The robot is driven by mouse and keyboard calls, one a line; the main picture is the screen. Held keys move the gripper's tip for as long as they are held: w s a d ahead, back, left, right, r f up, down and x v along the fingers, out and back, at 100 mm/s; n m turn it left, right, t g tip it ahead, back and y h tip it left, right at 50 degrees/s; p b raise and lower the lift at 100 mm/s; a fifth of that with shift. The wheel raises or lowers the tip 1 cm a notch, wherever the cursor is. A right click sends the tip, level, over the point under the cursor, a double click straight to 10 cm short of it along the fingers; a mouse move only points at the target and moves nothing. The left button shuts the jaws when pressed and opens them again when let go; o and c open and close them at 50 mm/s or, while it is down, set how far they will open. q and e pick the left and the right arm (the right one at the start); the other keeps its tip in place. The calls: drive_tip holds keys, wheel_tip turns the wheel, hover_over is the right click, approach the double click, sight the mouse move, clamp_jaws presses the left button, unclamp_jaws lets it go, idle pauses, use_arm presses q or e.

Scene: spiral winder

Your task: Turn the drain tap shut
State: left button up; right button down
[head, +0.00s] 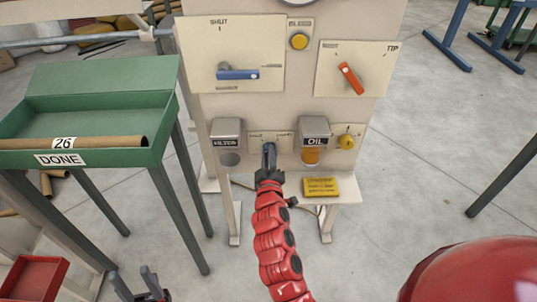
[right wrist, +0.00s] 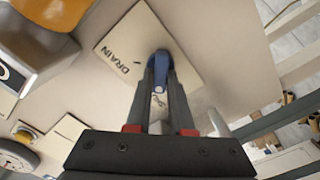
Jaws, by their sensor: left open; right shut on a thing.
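The drain tap (right wrist: 158,62) is a small blue lever on a cream plate marked DRAIN (right wrist: 122,62), low on the machine's front. In the head view the tap's plate (head: 256,134) sits between the filter and oil units. The tap is largely covered there by my right gripper (head: 269,154). In the right wrist view my right gripper (right wrist: 159,84) has its two dark fingers on either side of the blue lever and is shut on it. The exact lever angle is hard to tell. My left gripper (head: 133,277) is open and empty at the bottom left, away from the machine.
Above are a large blue lever (head: 238,74), a red lever (head: 351,79) and a yellow button (head: 299,41). The filter unit (head: 226,130) and oil unit (head: 314,128) flank the tap closely. A green tray (head: 95,82) with a cardboard tube (head: 95,143) stands left.

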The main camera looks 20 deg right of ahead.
drive_tip(key=c, duration=0.8)
unclamp_jaws()
drive_tip(key=shift+s, duration=0.1)
drive_tip(key=b+v, duration=0.1)
drive_tip(key=v, duration=1.6)
drive_tip(key=shift+s+a, duration=0.1)
drive_tip(key=shift+a, duration=0.05)
